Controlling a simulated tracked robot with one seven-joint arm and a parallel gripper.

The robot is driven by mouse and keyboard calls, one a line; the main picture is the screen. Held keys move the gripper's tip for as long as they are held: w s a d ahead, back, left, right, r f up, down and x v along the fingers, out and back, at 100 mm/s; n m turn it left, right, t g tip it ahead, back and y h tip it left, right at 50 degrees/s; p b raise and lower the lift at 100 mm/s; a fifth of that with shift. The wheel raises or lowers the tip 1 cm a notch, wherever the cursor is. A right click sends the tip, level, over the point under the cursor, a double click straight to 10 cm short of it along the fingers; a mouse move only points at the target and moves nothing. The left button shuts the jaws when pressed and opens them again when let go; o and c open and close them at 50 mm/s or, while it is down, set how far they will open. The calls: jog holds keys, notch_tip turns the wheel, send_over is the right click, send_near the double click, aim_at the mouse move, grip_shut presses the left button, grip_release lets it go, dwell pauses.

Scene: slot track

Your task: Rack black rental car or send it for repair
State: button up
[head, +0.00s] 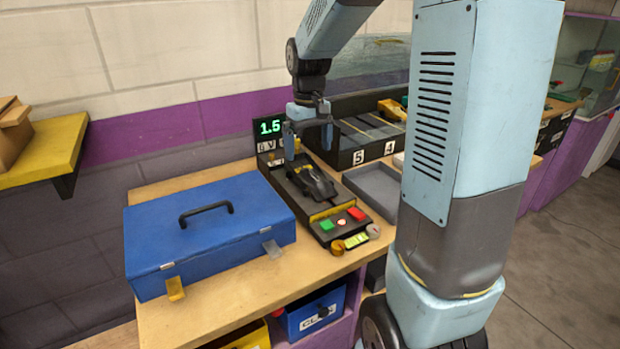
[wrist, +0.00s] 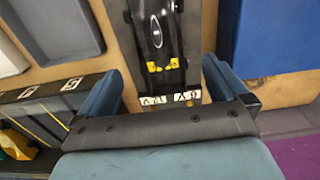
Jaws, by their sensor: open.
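The black car (head: 316,183) sits on the black test stand (head: 318,224), whose green display (head: 270,127) reads 1.5. In the wrist view the car (wrist: 157,28) lies lengthwise on the stand, with yellow parts at its near end. My gripper (head: 308,146) is open and empty, pointing down above the far end of the stand, apart from the car. In the wrist view its fingers (wrist: 162,88) are spread wide on either side of the stand. The slotted black rack (head: 345,150), with labels 5 and 4, stands to the right. Part of it is hidden behind my arm.
A closed blue case (head: 205,232) fills the table's left side. A grey tray (head: 372,192) lies right of the stand. Green (head: 326,225) and red (head: 356,214) buttons sit on the stand's front. A blue bin (head: 312,312) and a yellow bin (head: 247,339) are below the tabletop.

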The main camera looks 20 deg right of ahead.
aim_at(308, 167)
jog(key=shift+w+f, duration=0.1)
jog(key=shift+f, duration=3.9)
jog(key=shift+c, duration=0.4)
jog(key=c, duration=1.1)
jog(key=shift+r, duration=0.7)
jog(key=shift+c, duration=0.3)
jog(key=s+r, duration=0.1)
jog(key=r, duration=0.1)
jog(key=s+d+r, duration=0.1)
jog(key=r, duration=0.1)
jog(key=s+d+r, duration=0.1)
jog(key=s+r, duration=0.1)
jog(key=r, duration=0.1)
jog(key=s+d+r, duration=0.4)
jog(key=s, duration=0.4)
jog(key=shift+s+r, duration=0.35)
